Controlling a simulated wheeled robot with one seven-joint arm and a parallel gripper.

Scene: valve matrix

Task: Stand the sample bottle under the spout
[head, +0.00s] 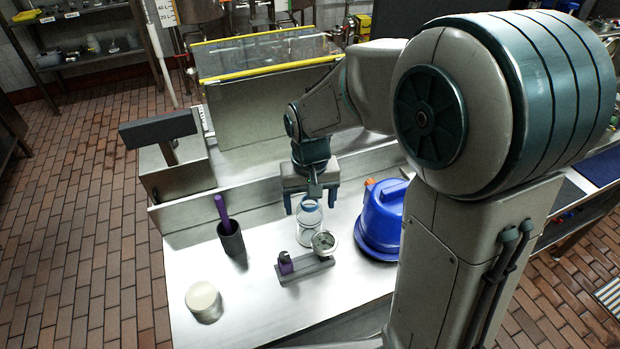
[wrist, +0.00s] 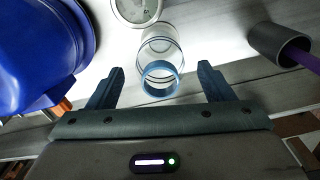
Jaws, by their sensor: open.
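The clear sample bottle (head: 309,226) stands upright on the metal bench, beside a small grey block with a round gauge (head: 324,241) and a purple part (head: 285,264). My gripper (head: 311,201) points down over the bottle, open, with one finger to each side of its upper part. In the wrist view the bottle (wrist: 159,45) and its blue-ringed mouth lie between the spread fingers of my gripper (wrist: 160,70), with gaps on both sides. I cannot pick out a spout for certain.
A blue container (head: 381,222) with an orange part stands close right of the bottle. A dark cup (head: 232,241) holding a purple rod is to the left. A pale round can (head: 204,302) sits front left. A low metal ledge (head: 190,214) runs behind. Bench space between cup and block is clear.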

